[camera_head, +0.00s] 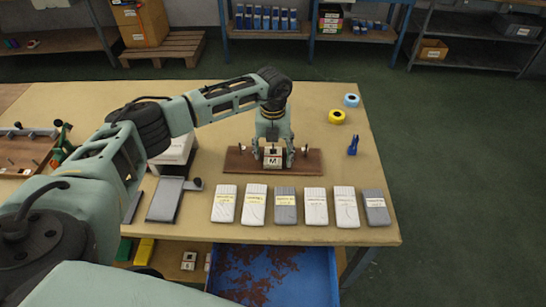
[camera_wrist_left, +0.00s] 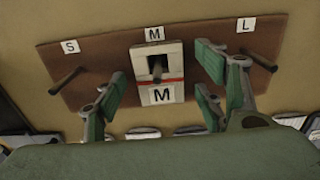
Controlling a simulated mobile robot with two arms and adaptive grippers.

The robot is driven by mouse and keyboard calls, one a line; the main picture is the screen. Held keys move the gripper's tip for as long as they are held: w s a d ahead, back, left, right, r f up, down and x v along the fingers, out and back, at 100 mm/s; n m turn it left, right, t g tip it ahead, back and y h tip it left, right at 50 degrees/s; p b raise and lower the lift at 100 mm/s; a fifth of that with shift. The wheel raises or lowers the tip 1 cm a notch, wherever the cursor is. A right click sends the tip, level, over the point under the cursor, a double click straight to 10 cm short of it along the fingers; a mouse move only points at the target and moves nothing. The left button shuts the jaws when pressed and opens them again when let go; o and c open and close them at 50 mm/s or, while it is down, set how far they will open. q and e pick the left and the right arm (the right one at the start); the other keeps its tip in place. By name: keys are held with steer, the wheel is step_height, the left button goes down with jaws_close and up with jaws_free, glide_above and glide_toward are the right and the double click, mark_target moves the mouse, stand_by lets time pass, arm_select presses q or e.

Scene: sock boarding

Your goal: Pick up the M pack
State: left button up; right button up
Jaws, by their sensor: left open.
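The M pack (camera_head: 273,156) is a small pale block with a red band and an M label. It hangs on the middle peg of a brown board (camera_head: 238,161); the left wrist view shows the pack (camera_wrist_left: 160,70) under the board's M tag (camera_wrist_left: 155,34). My left gripper (camera_head: 273,150) is over the board from behind; in the left wrist view its green fingers (camera_wrist_left: 163,95) are spread open on either side of the pack. I cannot tell whether they touch it. My right gripper is not in view.
The board's S (camera_wrist_left: 70,46) and L (camera_wrist_left: 246,24) pegs are bare. Several grey and white packs (camera_head: 285,206) lie in a row along the table's front edge. Blue and yellow tape rolls (camera_head: 337,117) and a small blue object (camera_head: 353,145) lie at right. A blue bin (camera_head: 300,275) is below.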

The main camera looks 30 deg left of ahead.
arm_select(q)
steer(key=c, duration=1.2)
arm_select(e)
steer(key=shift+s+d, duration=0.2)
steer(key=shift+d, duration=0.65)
